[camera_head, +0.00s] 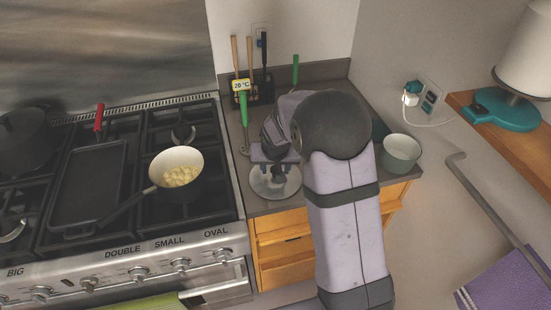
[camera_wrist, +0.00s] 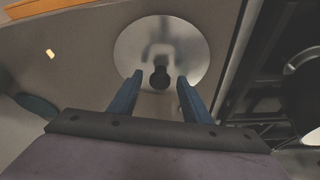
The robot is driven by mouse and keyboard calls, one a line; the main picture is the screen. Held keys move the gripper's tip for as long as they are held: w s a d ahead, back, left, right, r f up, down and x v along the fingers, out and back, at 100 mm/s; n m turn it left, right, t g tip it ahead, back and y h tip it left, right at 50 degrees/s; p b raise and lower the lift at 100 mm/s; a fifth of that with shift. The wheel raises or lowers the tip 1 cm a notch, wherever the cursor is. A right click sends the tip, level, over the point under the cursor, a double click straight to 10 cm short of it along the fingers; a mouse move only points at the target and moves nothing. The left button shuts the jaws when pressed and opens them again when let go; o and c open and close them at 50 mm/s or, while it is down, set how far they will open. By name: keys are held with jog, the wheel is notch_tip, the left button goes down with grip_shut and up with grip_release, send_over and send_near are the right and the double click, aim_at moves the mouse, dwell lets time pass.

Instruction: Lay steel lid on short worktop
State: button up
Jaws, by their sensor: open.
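The steel lid (camera_head: 268,186) lies flat on the short worktop (camera_head: 236,150), close to its front edge beside the stove. In the wrist view the lid (camera_wrist: 188,38) is a round shiny disc with a dark knob (camera_wrist: 159,77) in the middle. My gripper (camera_head: 276,166) is just above the lid. In the wrist view my gripper (camera_wrist: 159,85) is open, its two blue fingers on either side of the knob and apart from it. My arm hides part of the worktop.
A saucepan (camera_head: 176,160) with pale chunks stands on the stove left of the worktop, its handle pointing front-left. A utensil holder (camera_head: 262,92) with several tools stands at the back.

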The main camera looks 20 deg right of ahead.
jog(key=b+v, duration=0.2)
jog(key=v, duration=0.9)
jog(key=s+f+n+g, duration=0.1)
jog(key=s+f, duration=0.3)
jog(key=s, duration=0.8)
jog(key=s+f+n+g+y, duration=0.1)
jog(key=s+f+n+g, duration=0.1)
jog(key=s, duration=1)
notch_tip(320, 180, down, 3)
jog(key=shift+a+r+g, duration=0.1)
jog(key=shift+a+g, duration=0.2)
jog(key=shift+g, duration=0.4)
